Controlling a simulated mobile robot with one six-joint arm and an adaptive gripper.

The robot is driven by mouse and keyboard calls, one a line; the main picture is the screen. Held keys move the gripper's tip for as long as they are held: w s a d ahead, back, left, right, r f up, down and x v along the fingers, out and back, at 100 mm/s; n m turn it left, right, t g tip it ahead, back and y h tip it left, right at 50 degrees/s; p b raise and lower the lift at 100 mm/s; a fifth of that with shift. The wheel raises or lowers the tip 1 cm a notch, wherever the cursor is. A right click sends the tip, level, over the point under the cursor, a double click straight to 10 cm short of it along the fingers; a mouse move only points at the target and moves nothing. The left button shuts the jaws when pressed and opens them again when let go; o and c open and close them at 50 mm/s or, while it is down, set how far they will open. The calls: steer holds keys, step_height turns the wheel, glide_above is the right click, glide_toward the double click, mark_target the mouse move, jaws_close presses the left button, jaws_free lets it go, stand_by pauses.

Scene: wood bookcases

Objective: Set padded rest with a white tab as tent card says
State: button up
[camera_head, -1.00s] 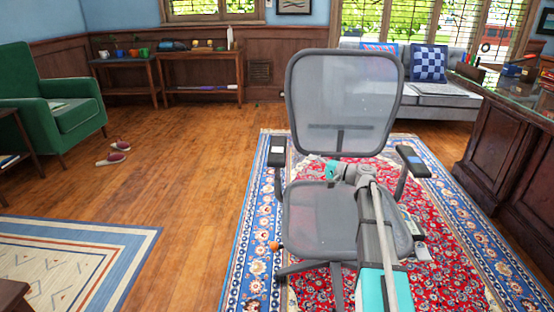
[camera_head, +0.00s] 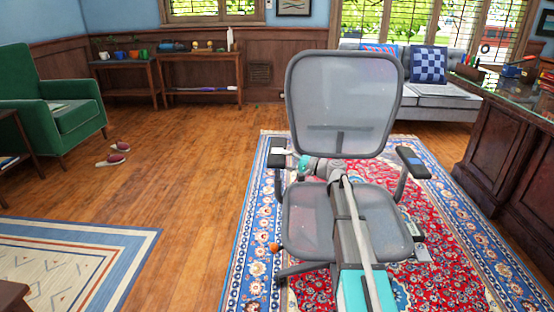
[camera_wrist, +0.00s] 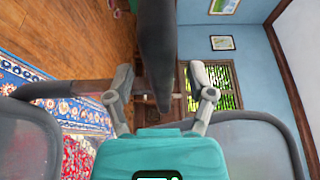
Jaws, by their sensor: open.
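A grey mesh office chair (camera_head: 340,100) stands on the red rug with two dark padded armrests. The left rest (camera_head: 277,160) has a white patch near its top, partly covered by my gripper. The right rest (camera_head: 412,160) carries a blue tab. My gripper (camera_head: 291,153) is at the left rest. In the wrist view my gripper (camera_wrist: 160,78) is open, with a finger on either side of a dark pad (camera_wrist: 155,40) seen edge-on. I cannot tell whether the fingers touch it. No tent card can be clearly made out.
My arm crosses above the chair seat (camera_head: 375,220). A dark desk (camera_head: 500,155) with items on top stands at right. A sofa (camera_head: 445,100) is behind, a green armchair (camera_head: 70,115) at left. Wooden floor between is mostly open, with slippers (camera_head: 113,154) on it.

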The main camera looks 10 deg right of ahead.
mark_target(277, 158)
steer(key=shift+x, duration=1.9)
jaws_close()
